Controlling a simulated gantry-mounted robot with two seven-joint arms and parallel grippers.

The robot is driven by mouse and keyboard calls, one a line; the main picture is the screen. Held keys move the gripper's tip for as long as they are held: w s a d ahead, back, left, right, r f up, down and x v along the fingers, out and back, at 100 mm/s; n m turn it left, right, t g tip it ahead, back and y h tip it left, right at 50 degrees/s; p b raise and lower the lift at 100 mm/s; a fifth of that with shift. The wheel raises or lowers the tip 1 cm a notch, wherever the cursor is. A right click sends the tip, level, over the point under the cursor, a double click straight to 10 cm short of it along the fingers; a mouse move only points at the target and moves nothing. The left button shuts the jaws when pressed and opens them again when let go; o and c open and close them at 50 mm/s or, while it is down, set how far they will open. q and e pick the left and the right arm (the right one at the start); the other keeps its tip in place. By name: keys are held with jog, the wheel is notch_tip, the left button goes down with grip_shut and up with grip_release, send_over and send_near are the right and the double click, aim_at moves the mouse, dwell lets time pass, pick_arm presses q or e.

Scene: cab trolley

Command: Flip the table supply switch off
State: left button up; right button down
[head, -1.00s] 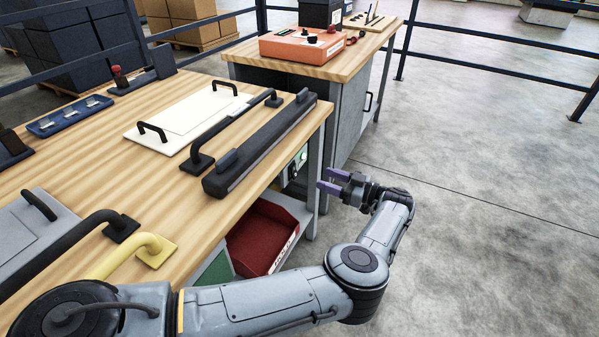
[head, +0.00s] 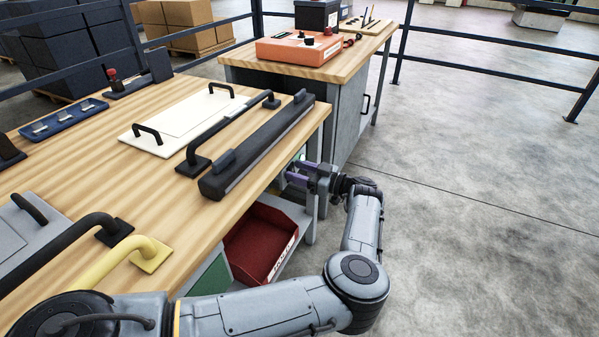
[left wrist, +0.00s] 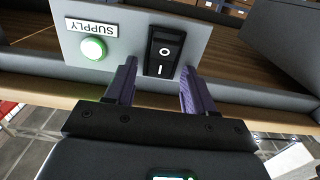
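In the left wrist view the supply switch (left wrist: 163,50) is a black rocker marked O and I on a pale grey panel (left wrist: 203,25). A round green lamp (left wrist: 93,48) glows beside it, under an upside-down label reading SUPPLY (left wrist: 91,27). Which end of the rocker is pressed in, I cannot tell. My left gripper (left wrist: 158,70) is open and empty, its purple fingers pointing at the panel on either side of the switch's lower part. In the head view the left gripper (head: 291,172) is at the bench's side, below the top; the switch is hidden there. My right gripper is not in view.
The wooden bench top (head: 80,190) overhangs close to the left gripper, with a long black bar (head: 258,145) along its edge. A red bin (head: 262,243) sits on the shelf below. A second bench (head: 345,75) stands behind. Floor (head: 480,200) to the right is clear.

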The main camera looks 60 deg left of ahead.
pick_arm(q)
grip_shut()
jog(key=shift+w+d+f+g+y+b, duration=0.1)
jog(key=shift+f+g+y+b, duration=0.35)
jog(key=shift+y, duration=0.35)
jog(key=shift+f+g+y+b, duration=0.35)
jog(key=shift+g+y+b, duration=0.1)
jog(key=shift+y+b, duration=0.45)
jog(key=shift+d+r+g+y+b, duration=0.1)
jog(key=shift+d+g+y+b, duration=0.05)
jog(key=shift+g+y+b, duration=0.3)
grip_release()
jog(key=shift+w, duration=0.1)
